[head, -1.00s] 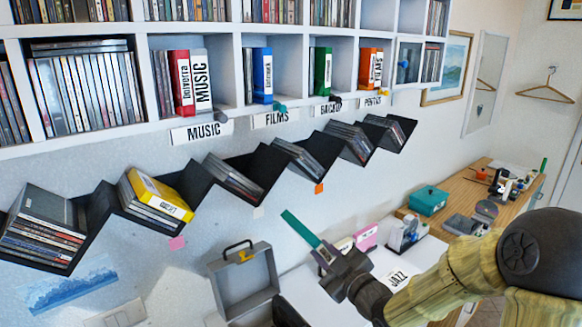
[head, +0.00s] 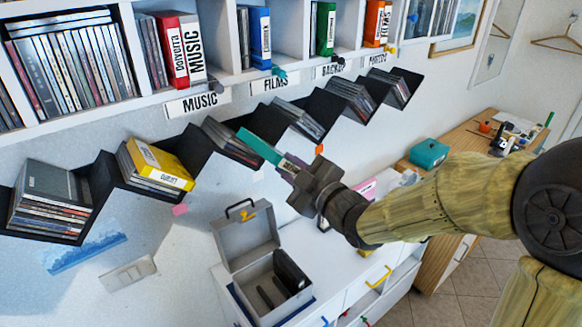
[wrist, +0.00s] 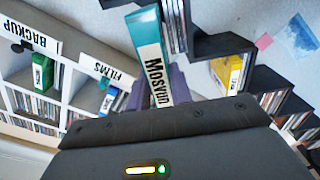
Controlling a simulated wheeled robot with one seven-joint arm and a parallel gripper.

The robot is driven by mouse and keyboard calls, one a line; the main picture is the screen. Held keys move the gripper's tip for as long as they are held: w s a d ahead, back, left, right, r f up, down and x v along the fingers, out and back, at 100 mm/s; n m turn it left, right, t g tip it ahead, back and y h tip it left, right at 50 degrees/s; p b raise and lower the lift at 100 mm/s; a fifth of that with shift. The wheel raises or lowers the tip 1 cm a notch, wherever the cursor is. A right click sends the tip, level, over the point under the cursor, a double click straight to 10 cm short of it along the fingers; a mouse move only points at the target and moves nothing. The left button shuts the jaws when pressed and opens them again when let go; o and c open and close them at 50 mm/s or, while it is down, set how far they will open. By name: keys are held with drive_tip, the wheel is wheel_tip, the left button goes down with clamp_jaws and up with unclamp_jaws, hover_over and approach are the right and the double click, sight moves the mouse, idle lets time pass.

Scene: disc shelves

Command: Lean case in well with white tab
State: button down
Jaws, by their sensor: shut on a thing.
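My gripper (head: 291,169) is shut on a teal case (head: 259,147) and holds it in front of the zigzag shelf. The small white tab (head: 258,175) is on the wall below the well (head: 262,164) that holds several leaning dark cases (head: 231,138). The teal case overlaps this well's right side in the head view; I cannot tell whether it touches anything there.
A yellow box (head: 160,165) leans in the well with the pink tab (head: 180,210). An orange tab (head: 319,149) marks the well to the right. White shelving (head: 150,101) runs above. An open grey case (head: 244,240) stands below on the white cabinet.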

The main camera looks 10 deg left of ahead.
drive_tip(key=shift+b+x, duration=0.7)
drive_tip(key=shift+x, duration=0.85)
drive_tip(key=shift+f+b+x, duration=0.15)
drive_tip(key=shift+b+x, duration=0.35)
drive_tip(key=shift+x, duration=0.65)
drive_tip(key=shift+f+b+x, duration=0.1)
drive_tip(key=shift+b+x, duration=0.4)
drive_tip(key=shift+x, duration=0.7)
drive_tip(key=shift+w+a+f+b, duration=0.1)
drive_tip(key=shift+w+a+b, duration=0.35)
drive_tip(key=shift+w, duration=0.2)
drive_tip(key=shift+w+a+f+b, duration=0.1)
drive_tip(key=shift+w+a+b, duration=0.2)
drive_tip(key=shift+w+a, duration=0.25)
drive_tip(key=shift+a, duration=0.2)
drive_tip(key=shift+d+r, duration=0.1)
drive_tip(key=shift+d, duration=0.05)
drive_tip(key=c, duration=1.2)
unclamp_jaws()
drive_tip(key=shift+d, duration=0.1)
drive_tip(key=shift+o, duration=0.2)
drive_tip(key=shift+s, duration=0.1)
